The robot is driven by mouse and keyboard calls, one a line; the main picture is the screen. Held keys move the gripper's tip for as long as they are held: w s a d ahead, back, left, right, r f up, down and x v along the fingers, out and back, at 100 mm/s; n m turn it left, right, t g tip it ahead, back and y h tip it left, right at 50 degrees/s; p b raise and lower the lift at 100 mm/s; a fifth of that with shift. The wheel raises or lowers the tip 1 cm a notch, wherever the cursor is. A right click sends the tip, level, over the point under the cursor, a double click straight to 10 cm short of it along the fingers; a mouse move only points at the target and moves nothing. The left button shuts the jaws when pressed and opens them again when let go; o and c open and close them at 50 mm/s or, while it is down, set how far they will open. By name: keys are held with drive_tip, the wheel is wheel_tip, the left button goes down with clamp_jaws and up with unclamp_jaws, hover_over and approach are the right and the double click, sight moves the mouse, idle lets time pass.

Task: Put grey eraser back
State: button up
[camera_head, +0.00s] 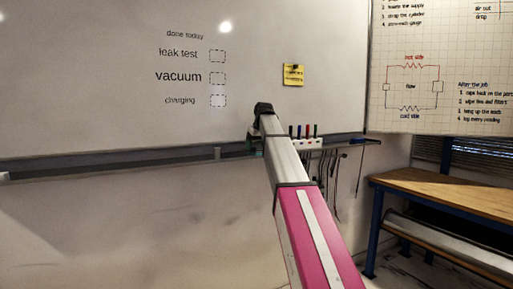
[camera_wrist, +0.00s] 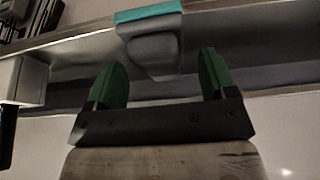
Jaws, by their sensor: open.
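In the wrist view, my gripper (camera_wrist: 161,66) is open, its two green fingers spread wide with nothing between their pads. A grey block with a teal strip (camera_wrist: 152,46), which looks like the grey eraser, sits at the ledge (camera_wrist: 245,22) beyond the fingertips, roughly in line with the gap. I see no contact between it and the fingers.
A white marker holder (camera_head: 308,143) with several coloured markers is just right of my arm; cables (camera_head: 335,172) hang below. A small grey upright piece (camera_head: 217,153) stands on the ledge to the left. The whiteboard (camera_head: 110,70) is behind. A wooden bench (camera_head: 450,195) is at right.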

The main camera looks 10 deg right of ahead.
drive_tip(key=v, duration=1.1)
drive_tip(key=shift+r, duration=0.2)
idle(1.0)
